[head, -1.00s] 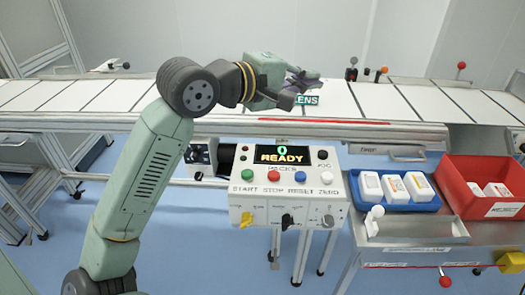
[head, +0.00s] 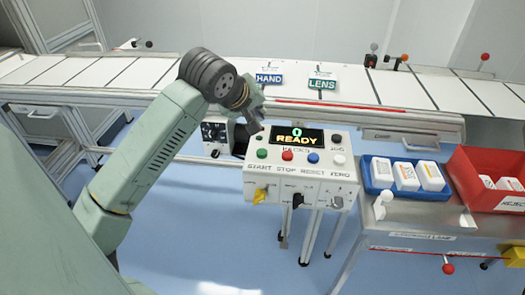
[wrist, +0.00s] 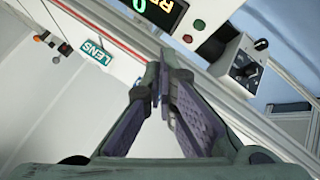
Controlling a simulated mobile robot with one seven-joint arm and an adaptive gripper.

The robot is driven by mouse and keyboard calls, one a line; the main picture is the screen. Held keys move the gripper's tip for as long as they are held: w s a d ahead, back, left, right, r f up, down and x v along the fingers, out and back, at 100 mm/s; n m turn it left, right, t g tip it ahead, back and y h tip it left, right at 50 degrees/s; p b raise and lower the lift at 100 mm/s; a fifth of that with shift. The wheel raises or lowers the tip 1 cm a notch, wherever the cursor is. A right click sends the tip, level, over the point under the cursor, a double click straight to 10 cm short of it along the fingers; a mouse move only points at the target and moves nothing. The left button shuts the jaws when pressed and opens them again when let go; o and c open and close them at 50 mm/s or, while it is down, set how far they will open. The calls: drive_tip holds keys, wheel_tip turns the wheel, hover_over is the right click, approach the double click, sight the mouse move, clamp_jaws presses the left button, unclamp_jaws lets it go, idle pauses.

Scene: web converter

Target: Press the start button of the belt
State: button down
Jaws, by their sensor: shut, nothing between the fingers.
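The control box (head: 300,178) has a lit display (head: 296,137) reading "0 READY". The green start button (head: 262,153) is at the left of its button row, above the word START. In the wrist view the green button (wrist: 198,24) shows at the top, beyond the fingertips. My gripper (head: 257,124) is by the box's upper left corner, behind and above the green button and apart from it. In the wrist view my gripper (wrist: 170,62) has its fingers together and empty. The belt (head: 345,85) runs behind the box.
Red (head: 287,155), blue (head: 313,158) and white (head: 339,160) buttons share the row. A dial box (head: 217,133) is left of the panel. A blue tray (head: 378,180) and red bin (head: 468,178) are right.

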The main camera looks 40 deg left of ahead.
drive_tip(key=shift+f, duration=0.15)
drive_tip(key=b, duration=0.4)
hover_over(259, 151)
wheel_tip(259, 151, down, 8)
drive_tip(key=shift+r, duration=0.1)
drive_tip(key=shift+f+b, duration=0.4)
drive_tip(key=shift+b, duration=0.25)
